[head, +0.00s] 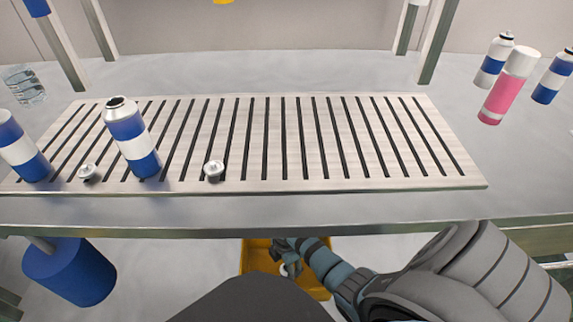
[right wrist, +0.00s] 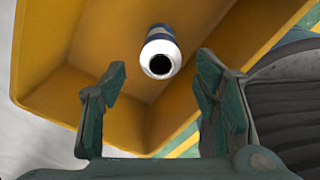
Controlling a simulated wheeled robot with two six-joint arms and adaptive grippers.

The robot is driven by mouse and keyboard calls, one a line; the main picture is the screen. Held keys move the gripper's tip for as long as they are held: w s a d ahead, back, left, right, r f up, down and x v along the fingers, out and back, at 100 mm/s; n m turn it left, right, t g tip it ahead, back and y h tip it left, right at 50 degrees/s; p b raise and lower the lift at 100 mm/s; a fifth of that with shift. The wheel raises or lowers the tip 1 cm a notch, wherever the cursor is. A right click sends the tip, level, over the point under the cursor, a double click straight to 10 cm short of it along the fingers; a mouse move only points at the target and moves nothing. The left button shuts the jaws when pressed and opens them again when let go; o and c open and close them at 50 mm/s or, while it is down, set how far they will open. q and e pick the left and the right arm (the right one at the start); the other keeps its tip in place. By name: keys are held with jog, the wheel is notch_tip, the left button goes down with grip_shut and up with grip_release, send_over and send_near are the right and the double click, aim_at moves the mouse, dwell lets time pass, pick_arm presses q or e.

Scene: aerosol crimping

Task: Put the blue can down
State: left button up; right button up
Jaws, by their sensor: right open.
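A blue and white can (right wrist: 160,55) is in the yellow bin (right wrist: 60,60), its round dark opening facing the right wrist camera. My right gripper (right wrist: 155,95) is open, and the can shows beyond and between its fingertips, with no finger seen touching it. In the head view my right gripper (head: 288,264) is low at the yellow bin (head: 257,254), below the table's front edge; a small white part of the can shows beside it. Another blue and white can (head: 132,140), open at the top, stands on the slatted board (head: 300,180). My left gripper is not in view.
A further blue and white can (head: 22,150) is at the board's left end. Two small valve pieces (head: 88,172) (head: 213,170) lie near its front edge. Several cans, one pink (head: 507,90), stand at the right. The board's middle and right are clear.

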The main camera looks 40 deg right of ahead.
notch_tip(320, 180, up, 4)
jog(key=shift+f+p, duration=0.2)
jog(key=shift+p, duration=0.5)
jog(key=shift+r, duration=0.25)
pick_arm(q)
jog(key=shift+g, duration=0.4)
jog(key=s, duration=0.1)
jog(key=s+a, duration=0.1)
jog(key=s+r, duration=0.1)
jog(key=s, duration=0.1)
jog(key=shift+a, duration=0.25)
pick_arm(e)
jog(key=shift+s, duration=0.1)
